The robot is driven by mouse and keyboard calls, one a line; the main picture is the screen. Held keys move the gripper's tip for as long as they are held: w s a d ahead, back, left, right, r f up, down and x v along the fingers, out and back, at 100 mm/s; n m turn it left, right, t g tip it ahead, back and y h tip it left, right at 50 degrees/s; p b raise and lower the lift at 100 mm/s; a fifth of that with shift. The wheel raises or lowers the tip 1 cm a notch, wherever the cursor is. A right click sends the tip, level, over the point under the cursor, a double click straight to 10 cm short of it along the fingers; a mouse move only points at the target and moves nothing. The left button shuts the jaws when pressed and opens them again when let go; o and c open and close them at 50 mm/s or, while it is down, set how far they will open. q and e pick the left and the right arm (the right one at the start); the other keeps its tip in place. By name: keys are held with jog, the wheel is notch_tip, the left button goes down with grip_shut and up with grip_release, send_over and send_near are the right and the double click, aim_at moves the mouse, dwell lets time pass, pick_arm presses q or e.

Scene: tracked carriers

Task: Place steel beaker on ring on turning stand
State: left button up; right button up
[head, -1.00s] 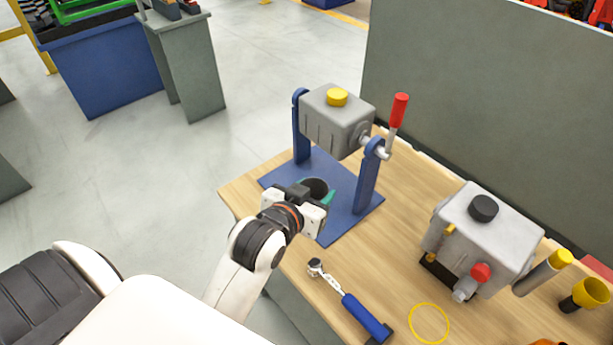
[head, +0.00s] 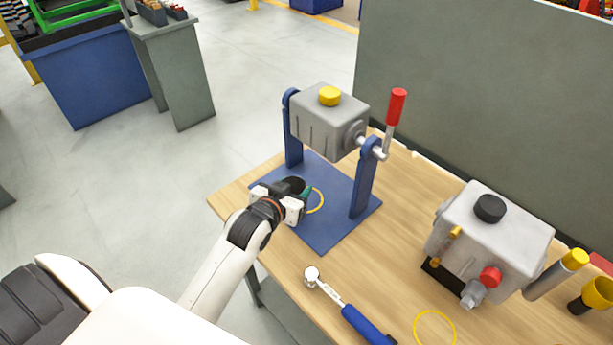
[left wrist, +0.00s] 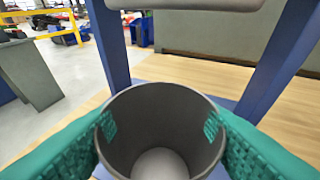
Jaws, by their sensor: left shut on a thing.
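The steel beaker (head: 294,184) is a dark grey open cup. My left gripper (head: 295,191) is shut on it, with a teal pad against each side of its wall in the left wrist view (left wrist: 160,100). The turning stand (head: 325,236) has a blue base plate, two blue posts and a grey box between them. The yellow ring (head: 321,202) lies on the base plate and shows just right of the gripper; its left part is hidden. The beaker is over the plate, left of the ring's visible arc. I cannot tell whether its bottom touches the plate.
The grey box (head: 328,122) with its red-handled crank (head: 397,106) overhangs the plate behind the beaker. A ratchet wrench (head: 352,312), a second yellow ring (head: 435,327) and another grey machine (head: 487,240) are on the wooden table to the right.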

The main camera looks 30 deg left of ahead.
pick_arm(q)
jog(key=p+x, duration=0.1)
jog(key=x, duration=0.6)
jog(key=shift+w+f, duration=0.15)
jog(key=shift+w, duration=0.25)
jog(key=shift+f, duration=0.25)
pick_arm(e)
jog(key=shift+a+r, duration=0.1)
jog(key=shift+r, duration=0.55)
pick_arm(q)
jog(key=shift+f, duration=0.15)
jog(key=o, duration=1)
